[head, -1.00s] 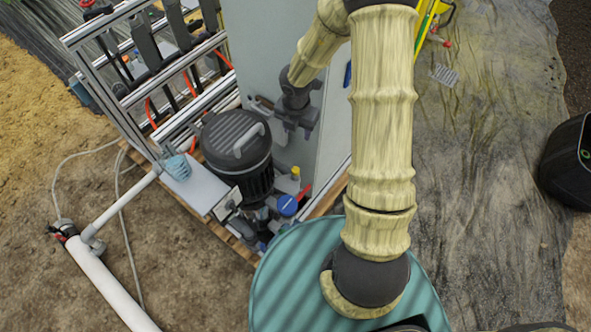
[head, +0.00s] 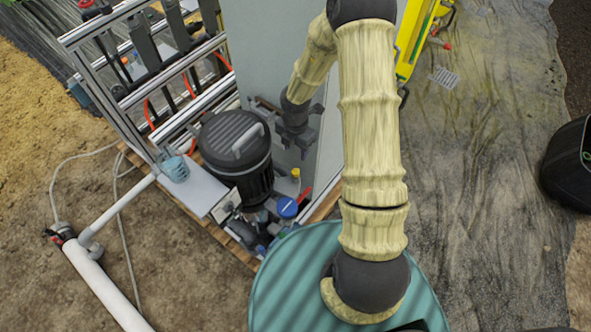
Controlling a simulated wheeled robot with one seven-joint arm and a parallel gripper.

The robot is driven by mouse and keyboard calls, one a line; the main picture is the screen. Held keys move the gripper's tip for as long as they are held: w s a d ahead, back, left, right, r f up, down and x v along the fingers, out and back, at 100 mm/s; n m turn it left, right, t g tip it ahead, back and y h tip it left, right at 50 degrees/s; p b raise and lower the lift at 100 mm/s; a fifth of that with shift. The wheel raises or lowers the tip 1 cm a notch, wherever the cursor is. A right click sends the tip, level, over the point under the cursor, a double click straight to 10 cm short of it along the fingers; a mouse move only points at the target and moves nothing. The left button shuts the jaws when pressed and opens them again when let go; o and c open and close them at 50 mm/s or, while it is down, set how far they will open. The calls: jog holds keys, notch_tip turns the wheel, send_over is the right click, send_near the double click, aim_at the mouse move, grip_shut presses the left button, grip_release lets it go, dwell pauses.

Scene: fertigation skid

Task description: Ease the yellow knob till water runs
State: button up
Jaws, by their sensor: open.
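There is a visible gap between the jaws and the knob. No running water can be made out.
The grey panel (head: 262,62) rises behind.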

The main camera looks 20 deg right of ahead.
aim_at(296, 171)
notch_tip(296, 171, down, 12)
jog(key=shift+f+b, duration=0.1)
jog(key=shift+b, duration=0.75)
jog(key=c, duration=1)
